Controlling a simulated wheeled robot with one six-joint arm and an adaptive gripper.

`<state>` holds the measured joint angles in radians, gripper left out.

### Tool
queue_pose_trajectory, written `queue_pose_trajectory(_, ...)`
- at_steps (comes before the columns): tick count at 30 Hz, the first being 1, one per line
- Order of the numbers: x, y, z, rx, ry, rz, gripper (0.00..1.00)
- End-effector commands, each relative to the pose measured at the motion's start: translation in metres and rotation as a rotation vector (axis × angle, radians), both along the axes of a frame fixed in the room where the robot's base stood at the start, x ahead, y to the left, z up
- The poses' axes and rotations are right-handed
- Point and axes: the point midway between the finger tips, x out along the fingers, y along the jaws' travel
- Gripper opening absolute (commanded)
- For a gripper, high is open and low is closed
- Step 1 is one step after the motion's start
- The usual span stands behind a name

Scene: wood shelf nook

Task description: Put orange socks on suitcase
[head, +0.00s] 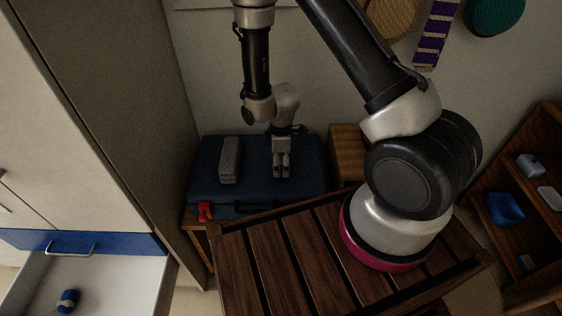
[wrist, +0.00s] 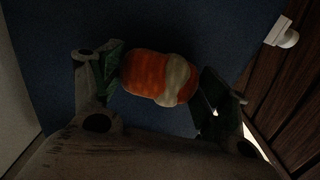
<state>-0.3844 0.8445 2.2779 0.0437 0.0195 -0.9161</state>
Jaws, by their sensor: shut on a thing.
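The orange socks (wrist: 145,72) are a rolled bundle with a pale beige band, seen in the wrist view between the two fingers of my gripper (wrist: 163,82). My gripper is shut on them. The suitcase (head: 255,185) is dark blue and lies flat against the back wall in the head view. Its blue surface (wrist: 60,45) fills the background of the wrist view. In the head view my gripper (head: 281,170) points down over the suitcase, right of its middle. Only a small reddish patch shows between the fingers there. I cannot tell whether the socks touch the suitcase.
A grey ribbed block (head: 230,160) lies on the suitcase's left part. A red item (head: 205,210) hangs at its front left. A slatted wooden surface (head: 290,255) is in front. An open drawer (head: 110,285) holds a blue roll (head: 67,300). Wooden shelves (head: 540,225) stand at right.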

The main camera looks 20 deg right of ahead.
Motion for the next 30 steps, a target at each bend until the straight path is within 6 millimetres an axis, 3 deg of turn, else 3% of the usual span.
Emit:
queue_pose_trajectory(3, 0.000, 0.000, -0.002, 0.000, 0.001, 0.000, 0.52)
queue_pose_trajectory(4, 0.000, 0.000, -0.002, 0.000, 0.000, 0.000, 0.77)
queue_pose_trajectory(7, 0.000, 0.000, -0.002, 0.000, 0.000, 0.000, 0.95)
queue_pose_trajectory(8, 0.000, 0.000, -0.002, 0.000, 0.000, 0.000, 0.97)
queue_pose_trajectory(20, 0.000, 0.000, 0.001, 0.000, -0.001, 0.000, 0.97)
queue_pose_trajectory(23, 0.001, 0.001, 0.013, 0.001, -0.003, 0.000, 0.97)
queue_pose_trajectory(30, 0.001, 0.000, 0.066, 0.002, -0.005, 0.000, 0.97)
